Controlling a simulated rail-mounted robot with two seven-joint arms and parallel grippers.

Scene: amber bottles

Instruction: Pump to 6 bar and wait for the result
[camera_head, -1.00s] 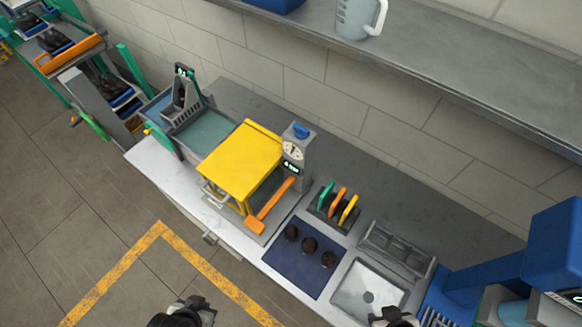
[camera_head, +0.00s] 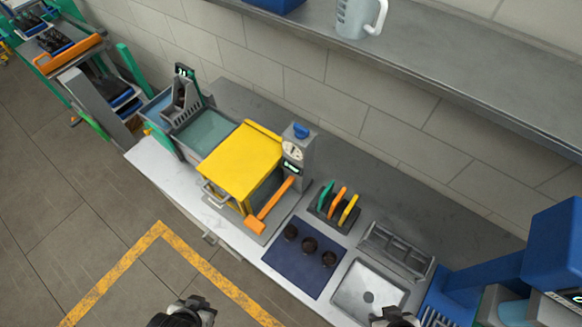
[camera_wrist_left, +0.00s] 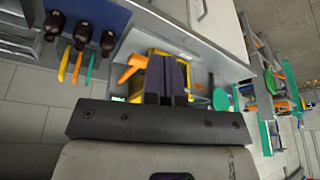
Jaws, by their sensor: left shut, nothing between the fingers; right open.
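The pressure tester has a yellow cover (camera_head: 240,160), shut down over its box, with a silver handle at the front. An orange pump lever (camera_head: 268,208) slants down at its right side. A grey post behind the lever bears a round dial (camera_head: 292,149) and a small lit display (camera_head: 291,168); their readings are too small to make out. My left gripper (camera_head: 197,305) is low in the head view, apart from the tester. In the left wrist view its fingers (camera_wrist_left: 167,82) are shut and empty, with the orange lever (camera_wrist_left: 132,66) beyond them. My right gripper (camera_head: 396,316) is partly cut off at the bottom edge, open.
Three dark bottles (camera_head: 309,245) stand on a blue mat (camera_head: 293,270). Green, orange and yellow tags (camera_head: 338,202) stand in a rack behind. A grey tray (camera_head: 367,290) lies to the right, a water basin (camera_head: 203,132) to the left. A shelf (camera_head: 430,70) runs above the bench.

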